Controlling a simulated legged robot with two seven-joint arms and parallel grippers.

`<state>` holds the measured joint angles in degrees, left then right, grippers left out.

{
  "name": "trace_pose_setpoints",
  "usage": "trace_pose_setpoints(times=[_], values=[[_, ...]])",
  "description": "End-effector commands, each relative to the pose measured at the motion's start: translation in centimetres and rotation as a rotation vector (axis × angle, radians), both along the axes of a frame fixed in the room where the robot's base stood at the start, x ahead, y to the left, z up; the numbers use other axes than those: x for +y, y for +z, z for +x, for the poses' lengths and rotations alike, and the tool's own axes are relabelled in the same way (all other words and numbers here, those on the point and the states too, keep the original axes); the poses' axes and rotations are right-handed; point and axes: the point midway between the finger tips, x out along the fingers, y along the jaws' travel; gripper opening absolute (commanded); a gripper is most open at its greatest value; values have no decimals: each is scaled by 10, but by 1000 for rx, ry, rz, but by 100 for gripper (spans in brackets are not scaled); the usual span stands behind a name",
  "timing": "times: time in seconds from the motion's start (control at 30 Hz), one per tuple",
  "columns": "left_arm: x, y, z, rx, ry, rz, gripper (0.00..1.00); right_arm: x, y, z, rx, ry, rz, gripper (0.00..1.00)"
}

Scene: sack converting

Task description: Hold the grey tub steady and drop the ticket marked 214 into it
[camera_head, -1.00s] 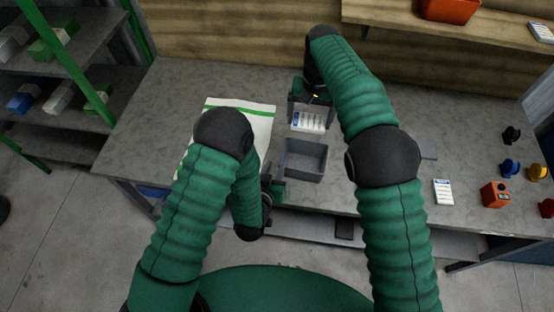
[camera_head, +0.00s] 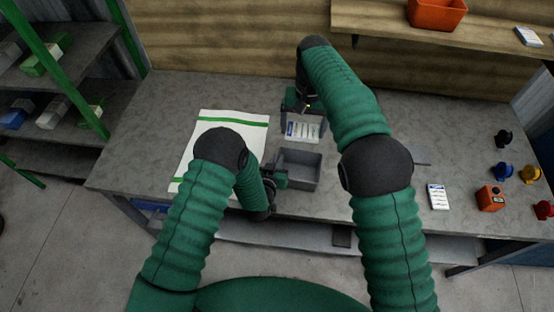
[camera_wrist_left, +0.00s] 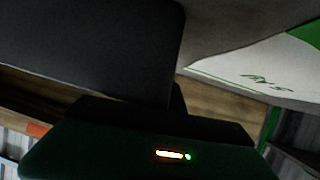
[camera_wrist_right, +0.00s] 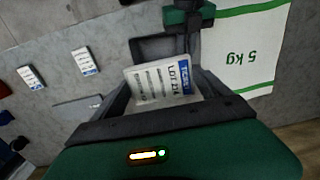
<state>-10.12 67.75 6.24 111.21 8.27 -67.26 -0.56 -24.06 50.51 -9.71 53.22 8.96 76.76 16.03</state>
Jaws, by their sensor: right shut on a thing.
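The grey tub (camera_head: 300,184) stands empty near the table's front edge; part of it shows in the right wrist view (camera_wrist_right: 150,48). My right gripper (camera_head: 304,120) is shut on the white ticket (camera_head: 302,133), behind the tub in the head view. In the right wrist view this ticket (camera_wrist_right: 160,82) reads LOT 214. My left gripper (camera_head: 279,179) is low at the tub's left wall; its fingers are too hidden to tell if they grip it.
A white sack with green stripes and "5 kg" (camera_head: 237,124) lies left of the tub. Two other tickets (camera_wrist_right: 84,60) (camera_wrist_right: 30,77) lie on the table. An orange device (camera_head: 490,198) and coloured spools (camera_head: 503,172) are at the right. A wooden shelf (camera_head: 390,22) runs behind.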

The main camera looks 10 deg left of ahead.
Motion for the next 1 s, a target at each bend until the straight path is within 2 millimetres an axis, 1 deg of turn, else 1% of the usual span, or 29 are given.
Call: trace_pose_setpoints(times=[0.03,0.07,1.0], values=[[0,0,0,0,0,0,4,0,0,0,0,0,0,46],[0,0,0,0,0,0,0,0,0,0,0,0,0,46],[0,0,0,0,0,0,0,0,0,0,0,0,0,46]])
